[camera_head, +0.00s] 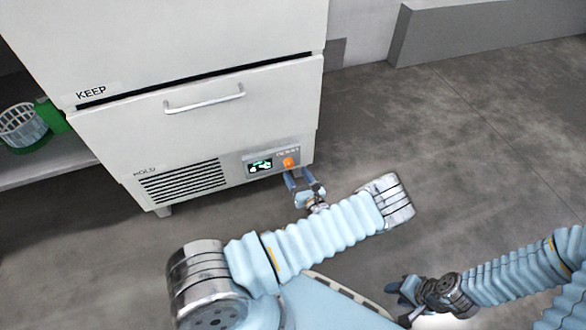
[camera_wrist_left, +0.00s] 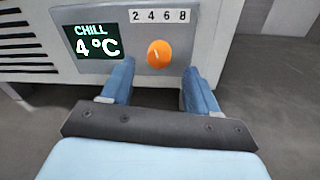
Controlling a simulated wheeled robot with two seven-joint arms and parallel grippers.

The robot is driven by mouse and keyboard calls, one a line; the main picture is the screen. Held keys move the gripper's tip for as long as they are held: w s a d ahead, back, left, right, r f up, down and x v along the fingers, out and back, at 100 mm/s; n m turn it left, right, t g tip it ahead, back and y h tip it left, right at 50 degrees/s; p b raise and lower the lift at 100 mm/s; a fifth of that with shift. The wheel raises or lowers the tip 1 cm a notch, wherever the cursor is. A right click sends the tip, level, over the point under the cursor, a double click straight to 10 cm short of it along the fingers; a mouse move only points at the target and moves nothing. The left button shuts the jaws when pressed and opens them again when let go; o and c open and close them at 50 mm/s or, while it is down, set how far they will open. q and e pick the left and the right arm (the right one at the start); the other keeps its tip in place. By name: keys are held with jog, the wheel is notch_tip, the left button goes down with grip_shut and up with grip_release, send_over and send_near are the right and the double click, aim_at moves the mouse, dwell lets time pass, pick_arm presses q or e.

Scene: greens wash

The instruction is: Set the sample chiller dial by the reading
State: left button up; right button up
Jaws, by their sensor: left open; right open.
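The sample chiller (camera_head: 200,115) is a white cabinet with a control panel low on its front right. An orange dial (camera_head: 288,162) sits on that panel, right of a dark display (camera_head: 260,166). In the left wrist view the display (camera_wrist_left: 93,42) reads "CHILL 4°C". The dial (camera_wrist_left: 159,54) there has a short pale mark pointing up and slightly left, under a strip (camera_wrist_left: 160,16) numbered 2 4 6 8. My left gripper (camera_head: 303,180) is open just in front of the dial, its blue fingers either side below it, not closed on it. My right gripper (camera_head: 400,300) is open and empty, low at right.
A bar handle (camera_head: 204,101) crosses the chiller's drawer front, with vent slats (camera_head: 180,181) below. A shelf (camera_head: 50,172) at left holds a green-and-white basket (camera_head: 22,125). The grey floor (camera_head: 470,130) at right is clear.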

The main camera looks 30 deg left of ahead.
pick_arm(q)
jog(key=v, duration=1)
jog(key=shift+a, duration=0.1)
